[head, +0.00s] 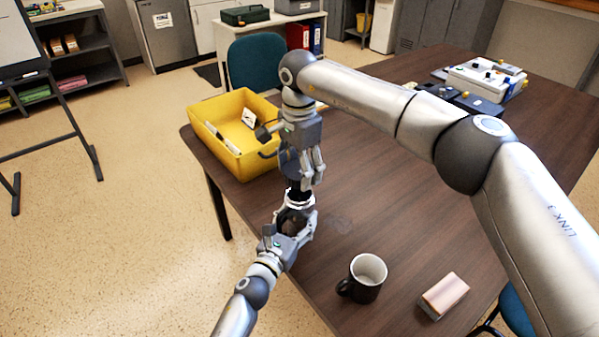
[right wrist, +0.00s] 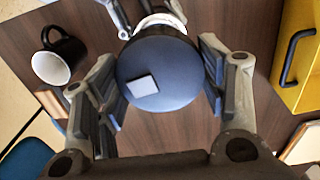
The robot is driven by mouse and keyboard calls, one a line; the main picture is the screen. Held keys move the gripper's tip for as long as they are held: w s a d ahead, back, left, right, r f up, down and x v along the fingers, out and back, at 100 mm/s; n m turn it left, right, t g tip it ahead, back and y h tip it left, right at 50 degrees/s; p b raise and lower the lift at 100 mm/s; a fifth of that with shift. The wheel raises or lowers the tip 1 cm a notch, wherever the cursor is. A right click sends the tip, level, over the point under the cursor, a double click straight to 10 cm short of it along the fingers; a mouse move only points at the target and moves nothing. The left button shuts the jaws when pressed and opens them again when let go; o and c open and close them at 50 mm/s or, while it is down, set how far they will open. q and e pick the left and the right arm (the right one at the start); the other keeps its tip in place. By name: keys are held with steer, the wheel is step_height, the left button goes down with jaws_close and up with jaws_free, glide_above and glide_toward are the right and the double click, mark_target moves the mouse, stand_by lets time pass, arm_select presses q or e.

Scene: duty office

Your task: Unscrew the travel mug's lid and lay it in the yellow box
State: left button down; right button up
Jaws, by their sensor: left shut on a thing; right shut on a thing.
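The travel mug (head: 299,194) is largely hidden between my two grippers at the table's left edge; a dark part and a white band show. My left gripper (head: 297,214) is shut on its body from below. My right gripper (head: 308,178) points down from above, shut on the lid. In the right wrist view the lid (right wrist: 178,82) is a dark blue-grey disc with a pale square, between both fingers. I cannot tell whether the lid is apart from the mug. The yellow box (head: 212,142) stands at the table's far-left corner, left of my right gripper.
The yellow box holds a few small flat items. A black mug with a white inside (head: 366,279) and a pink-topped block (head: 444,294) stand at the near edge. A white device (head: 482,84) sits at the far right. The table's middle is clear.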

arm_select(q)
steer(key=shift+c, duration=2)
jaws_free()
